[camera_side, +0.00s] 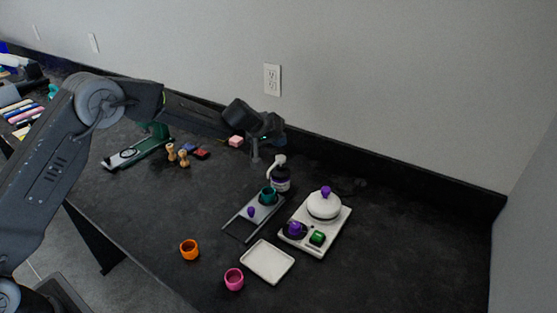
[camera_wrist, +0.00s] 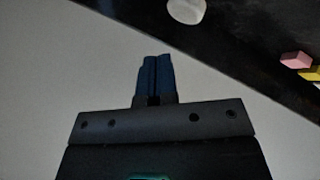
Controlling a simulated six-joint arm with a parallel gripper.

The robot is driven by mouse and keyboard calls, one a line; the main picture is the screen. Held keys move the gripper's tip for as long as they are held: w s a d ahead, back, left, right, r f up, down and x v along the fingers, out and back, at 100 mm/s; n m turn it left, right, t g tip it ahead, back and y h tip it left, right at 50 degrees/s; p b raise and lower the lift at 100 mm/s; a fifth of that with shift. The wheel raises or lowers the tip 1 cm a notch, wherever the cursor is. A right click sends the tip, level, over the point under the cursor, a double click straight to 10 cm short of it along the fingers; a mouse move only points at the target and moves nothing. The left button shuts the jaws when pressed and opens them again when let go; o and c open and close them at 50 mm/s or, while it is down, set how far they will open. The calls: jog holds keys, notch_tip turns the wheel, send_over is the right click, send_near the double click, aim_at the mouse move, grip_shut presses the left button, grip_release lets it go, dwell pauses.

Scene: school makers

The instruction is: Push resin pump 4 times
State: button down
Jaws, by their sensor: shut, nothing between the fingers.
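The resin pump (camera_side: 281,182) is a dark bottle with a purple label and a white pump head, standing upright on the dark bench in the side view. My gripper (camera_side: 255,159) is shut and empty, pointing down to the left of the pump head and apart from it in the picture. In the wrist view my gripper (camera_wrist: 157,62) shows two dark blue fingers pressed together. A white rounded shape (camera_wrist: 187,10) is cut off by the top edge there; I cannot tell whether it is the pump.
A white hot plate (camera_side: 336,227) is to the right. A white tray (camera_side: 267,276), orange cup (camera_side: 189,249) and pink cup (camera_side: 234,279) lie nearer. A pink block (camera_side: 236,141) is behind.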

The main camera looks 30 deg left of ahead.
aim_at(279, 157)
jog(key=shift+r, duration=2.2)
dwell(0.8)
jog(key=shift+f, duration=3)
jog(key=shift+f, duration=0.45)
